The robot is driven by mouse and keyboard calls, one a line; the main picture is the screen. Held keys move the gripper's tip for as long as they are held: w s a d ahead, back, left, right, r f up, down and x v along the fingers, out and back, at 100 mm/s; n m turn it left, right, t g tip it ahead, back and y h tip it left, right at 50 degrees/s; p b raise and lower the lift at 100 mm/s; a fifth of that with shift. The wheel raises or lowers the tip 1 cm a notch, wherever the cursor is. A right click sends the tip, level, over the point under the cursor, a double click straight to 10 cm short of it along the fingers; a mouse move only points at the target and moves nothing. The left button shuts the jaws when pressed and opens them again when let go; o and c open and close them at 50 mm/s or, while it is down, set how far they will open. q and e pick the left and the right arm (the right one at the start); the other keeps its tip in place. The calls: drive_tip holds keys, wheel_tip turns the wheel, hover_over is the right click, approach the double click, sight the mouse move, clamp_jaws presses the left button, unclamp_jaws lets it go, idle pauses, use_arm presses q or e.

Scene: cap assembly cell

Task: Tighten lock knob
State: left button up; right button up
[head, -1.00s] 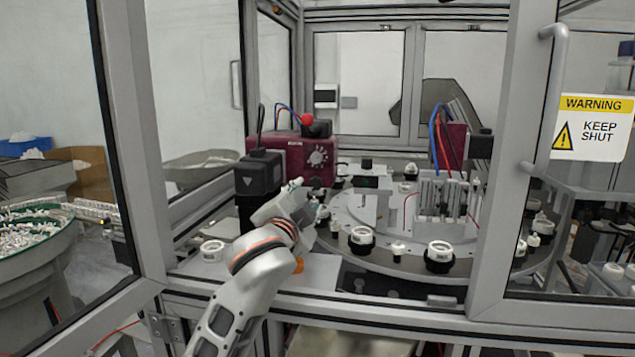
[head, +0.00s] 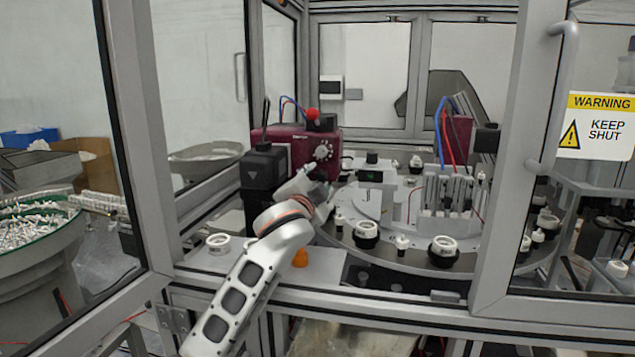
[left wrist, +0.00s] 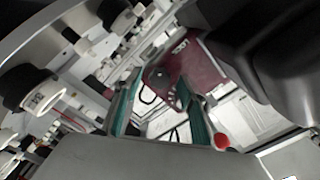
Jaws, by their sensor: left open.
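My left arm reaches through the open front of the cell. Its gripper (head: 326,194) is in front of the maroon box (head: 292,140), left of the round turntable, and partly hidden by the wrist. In the left wrist view its two teal-lined fingers (left wrist: 160,88) stand apart, with nothing seen held between them. The maroon box (left wrist: 198,68) shows beyond them, with a dark round part (left wrist: 156,76) seen between the fingers. A white dial knob (head: 322,152) is on the box face. An orange knob-like part (head: 300,258) is beside my forearm. I cannot tell which is the lock knob.
The turntable (head: 400,262) carries several black holders with white caps, close to the right of the gripper. A black block (head: 263,172) stands left of it. A red ball (head: 312,114) tops the box. Frame posts (head: 497,150) bound the opening.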

use_arm(q)
drive_tip(key=c, duration=1.1)
drive_tip(key=shift+a+m, duration=0.1)
drive_tip(key=shift+m, duration=1.1)
drive_tip(key=m, duration=0.3)
drive_tip(key=o, duration=1.1)
drive_tip(key=s+a, duration=0.2)
drive_tip(key=s, duration=0.9)
drive_tip(key=shift+s, duration=0.4)
drive_tip(key=shift+a, duration=0.1)
